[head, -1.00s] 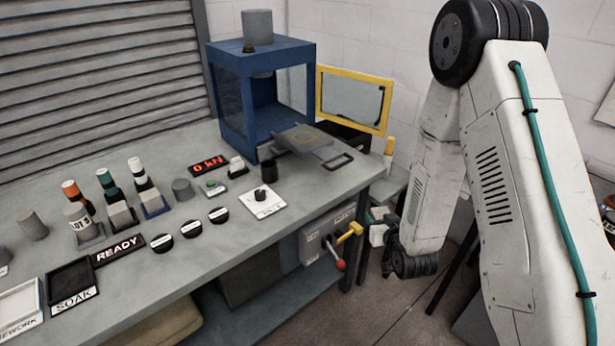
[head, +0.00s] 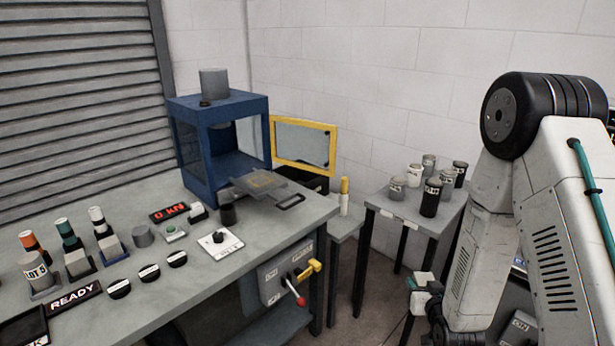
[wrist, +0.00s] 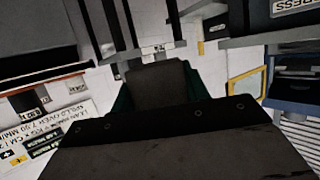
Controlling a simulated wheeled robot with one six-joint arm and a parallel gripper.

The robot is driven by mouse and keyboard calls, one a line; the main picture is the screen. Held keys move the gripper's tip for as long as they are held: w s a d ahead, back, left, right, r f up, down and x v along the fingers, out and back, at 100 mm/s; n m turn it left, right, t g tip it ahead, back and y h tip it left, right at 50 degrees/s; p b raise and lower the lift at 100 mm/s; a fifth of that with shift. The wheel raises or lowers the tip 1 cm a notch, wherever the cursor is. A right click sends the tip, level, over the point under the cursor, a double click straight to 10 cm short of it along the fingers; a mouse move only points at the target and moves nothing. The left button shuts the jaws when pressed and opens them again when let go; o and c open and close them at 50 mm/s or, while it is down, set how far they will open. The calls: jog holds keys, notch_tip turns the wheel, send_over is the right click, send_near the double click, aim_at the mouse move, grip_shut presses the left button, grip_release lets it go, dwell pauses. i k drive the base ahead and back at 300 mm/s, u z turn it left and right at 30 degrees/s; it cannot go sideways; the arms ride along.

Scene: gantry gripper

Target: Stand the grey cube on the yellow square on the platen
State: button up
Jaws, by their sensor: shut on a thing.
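My gripper (head: 424,292) is low at the lower right in the head view, away from the bench and below the side table's top. In the wrist view, my gripper (wrist: 160,90) has its teal fingers on both sides of the grey cube (wrist: 157,84), shut on it. The cube is small and partly hidden in the head view. The platen (head: 245,186) juts out from the front of the blue press (head: 196,175). The yellow square (head: 264,180) is a thin outline on top of it, with nothing standing on it.
The press's yellow-framed door (head: 304,163) stands open to its right. A side table (head: 395,208) holds several cans. The bench (head: 210,285) carries bottles, blocks and buttons; a gap lies between bench and side table.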

aim_at(260, 179)
jog(key=z, duration=2.8)
jog(key=k, duration=1.4)
jog(key=u, duration=2)
jog(key=i, duration=0.5)
jog(key=u, duration=0.1)
